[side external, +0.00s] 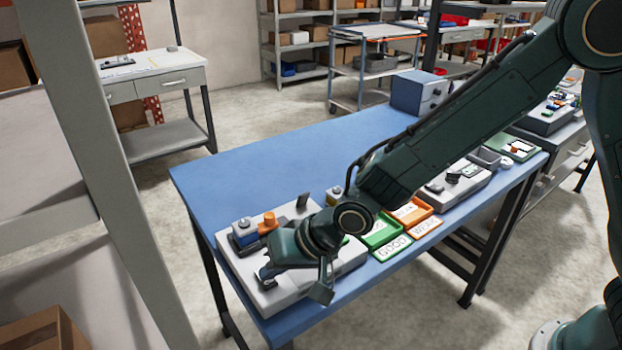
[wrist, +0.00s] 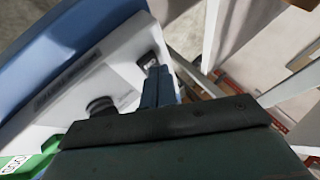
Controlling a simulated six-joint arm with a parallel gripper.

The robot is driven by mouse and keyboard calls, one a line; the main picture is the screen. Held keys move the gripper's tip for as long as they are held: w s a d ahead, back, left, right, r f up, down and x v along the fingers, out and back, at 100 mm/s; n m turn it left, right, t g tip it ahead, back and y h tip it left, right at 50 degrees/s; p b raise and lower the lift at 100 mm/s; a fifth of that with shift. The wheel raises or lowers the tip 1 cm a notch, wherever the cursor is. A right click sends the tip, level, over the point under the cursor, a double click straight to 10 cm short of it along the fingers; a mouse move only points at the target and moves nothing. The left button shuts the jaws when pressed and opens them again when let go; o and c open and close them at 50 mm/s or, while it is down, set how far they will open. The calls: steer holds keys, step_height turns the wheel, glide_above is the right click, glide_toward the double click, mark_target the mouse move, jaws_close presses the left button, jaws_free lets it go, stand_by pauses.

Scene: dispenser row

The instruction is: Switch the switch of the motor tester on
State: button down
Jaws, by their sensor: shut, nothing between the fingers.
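The motor tester (side external: 290,299) is a pale grey box on the near left corner of the blue table. It also fills the left middle of the wrist view (wrist: 118,75). A small dark switch with a light marking (wrist: 150,59) sits at its edge in the wrist view, right at the tips of my fingers. I cannot tell whether they touch it or which way it is set. In the side view my gripper hides it. My gripper (side external: 267,279) points down over the tester's front left part, shut and empty; its fingers also show in the wrist view (wrist: 157,80).
A blue-grey motor unit (side external: 243,234) and an orange part (side external: 268,222) stand on the tester's back left. A black knob (wrist: 101,105) is near my fingers. Green (side external: 381,232) and orange (side external: 426,227) labelled trays lie to the right. The table's back left is clear.

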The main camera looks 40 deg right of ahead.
steer(key=shift+w+r, duration=0.1)
steer(key=shift+r, duration=0.55)
steer(key=shift+r, duration=0.15)
steer(key=shift+w+r, duration=0.2)
steer(key=shift+r, duration=0.95)
steer(key=shift+w+r, duration=0.15)
steer(key=shift+r, duration=1)
steer(key=shift+d, duration=0.1)
